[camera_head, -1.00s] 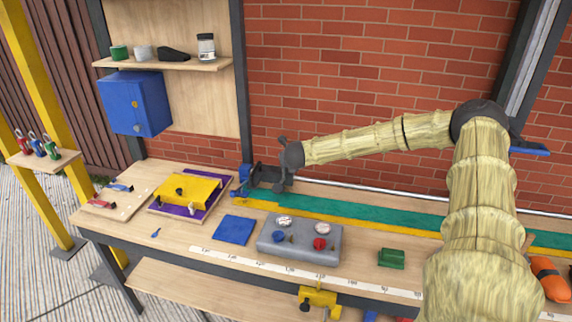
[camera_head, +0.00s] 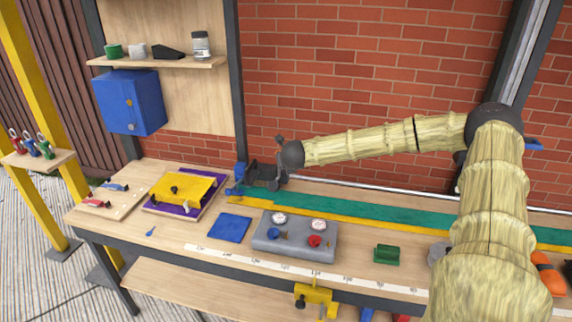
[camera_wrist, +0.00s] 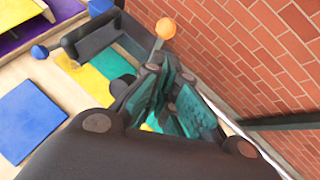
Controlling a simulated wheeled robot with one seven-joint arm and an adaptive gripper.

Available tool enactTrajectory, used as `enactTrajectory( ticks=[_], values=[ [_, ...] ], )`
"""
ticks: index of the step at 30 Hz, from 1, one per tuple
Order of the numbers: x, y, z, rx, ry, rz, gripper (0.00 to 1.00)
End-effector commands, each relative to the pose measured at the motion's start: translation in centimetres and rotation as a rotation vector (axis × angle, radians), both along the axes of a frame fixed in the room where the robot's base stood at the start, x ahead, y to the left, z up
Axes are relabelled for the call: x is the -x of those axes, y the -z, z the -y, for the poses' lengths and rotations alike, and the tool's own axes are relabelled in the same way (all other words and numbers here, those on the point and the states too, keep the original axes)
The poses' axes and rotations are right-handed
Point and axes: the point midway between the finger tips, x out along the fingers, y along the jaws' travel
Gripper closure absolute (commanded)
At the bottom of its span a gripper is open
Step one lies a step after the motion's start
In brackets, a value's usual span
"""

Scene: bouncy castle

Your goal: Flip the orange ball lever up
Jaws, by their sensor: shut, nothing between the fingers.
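The orange ball (camera_wrist: 165,28) is at the upper middle of the wrist view, just beyond the fingertips of my gripper (camera_wrist: 160,72). A small gap in the picture separates ball and fingers; actual contact cannot be told. In the head view, my gripper (camera_head: 277,181) is shut and empty at the back of the bench, beside the lever base (camera_head: 262,173). The orange ball is not distinguishable there.
The brick wall (camera_wrist: 265,50) is close to the right of my gripper in the wrist view. A yellow fixture (camera_head: 185,187), blue pad (camera_head: 230,228) and grey gauge box (camera_head: 295,242) occupy the bench. A green block (camera_head: 387,254) lies farther right.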

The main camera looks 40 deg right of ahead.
Motion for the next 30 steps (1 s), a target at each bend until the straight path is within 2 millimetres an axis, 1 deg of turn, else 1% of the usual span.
enactTrajectory(
  ticks=[6, 15, 21, 30],
  values=[
    [1.9, -1.7, -0.5, -0.004, 0.005, 0.003, 1.0],
    [3.8, -4.3, -1.7, -0.002, 0.002, 0.002, 1.0],
    [4.7, -5.3, -2.0, -0.003, 0.002, 0.0, 1.0],
    [5.0, -5.5, -2.1, -0.001, 0.003, -0.001, 1.0]
  ],
)
